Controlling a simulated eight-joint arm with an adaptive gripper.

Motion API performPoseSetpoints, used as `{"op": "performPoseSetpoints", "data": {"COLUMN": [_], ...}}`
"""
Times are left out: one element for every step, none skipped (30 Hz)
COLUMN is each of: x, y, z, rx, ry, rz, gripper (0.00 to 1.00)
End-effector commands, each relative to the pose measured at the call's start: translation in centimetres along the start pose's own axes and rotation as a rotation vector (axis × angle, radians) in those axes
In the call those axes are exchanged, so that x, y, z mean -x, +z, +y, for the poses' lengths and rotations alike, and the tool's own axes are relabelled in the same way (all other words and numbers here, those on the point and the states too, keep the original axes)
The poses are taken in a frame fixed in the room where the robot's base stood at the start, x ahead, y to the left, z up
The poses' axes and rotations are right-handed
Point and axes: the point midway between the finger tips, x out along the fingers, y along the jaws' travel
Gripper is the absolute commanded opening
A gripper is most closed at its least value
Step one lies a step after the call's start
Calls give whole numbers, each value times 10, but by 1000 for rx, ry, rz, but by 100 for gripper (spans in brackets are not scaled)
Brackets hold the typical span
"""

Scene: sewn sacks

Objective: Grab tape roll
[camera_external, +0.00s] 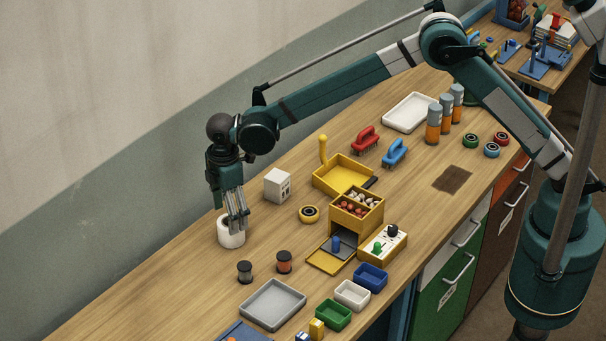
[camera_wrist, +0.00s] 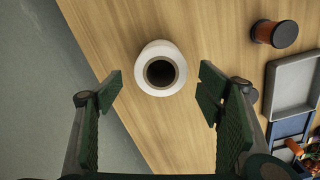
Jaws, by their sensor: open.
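A white roll with a dark round hole, taken as the tape roll (camera_external: 230,241), stands on the wooden table near its wall-side edge. In the wrist view the white roll (camera_wrist: 160,50) is near the top middle, its hole facing the camera. My gripper (camera_external: 237,221) points down at the roll, and its fingers overlap the roll's upper part in the external view. In the wrist view the green finger pads (camera_wrist: 161,92) are wide apart, left and right of the roll with gaps on both sides. Nothing is held.
Two dark-capped spools (camera_external: 284,262) stand in front, near a grey tray (camera_external: 272,304). Green, blue and red rolls (camera_external: 501,138) are at the far right. The table left of the spools is clear.

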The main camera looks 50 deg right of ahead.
Motion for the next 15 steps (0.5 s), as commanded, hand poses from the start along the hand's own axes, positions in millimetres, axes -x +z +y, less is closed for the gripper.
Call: {"op": "performPoseSetpoints", "data": {"x": [0,0,0,0,-1,-2,-4,-6,-9,-11,-15,-19,-22,-26,-30], "y": [0,0,0,0,0,0,0,0,0,1,1,2,2,2,3], "z": [0,0,0,0,0,0,0,0,0,0,-1,-1,-1,-1,-2], "rx": [0,0,0,0,0,0,0,0,0,0,0,0,0,0,0], "ry": [0,0,0,0,0,0,0,0,0,0,0,0,0,0,0], "rz": [0,0,0,0,0,0,0,0,0,0,0,0,0,0,0], "gripper": [67,67,67,67,67,67,67,67,67,67,67,67,67,67,67]}}
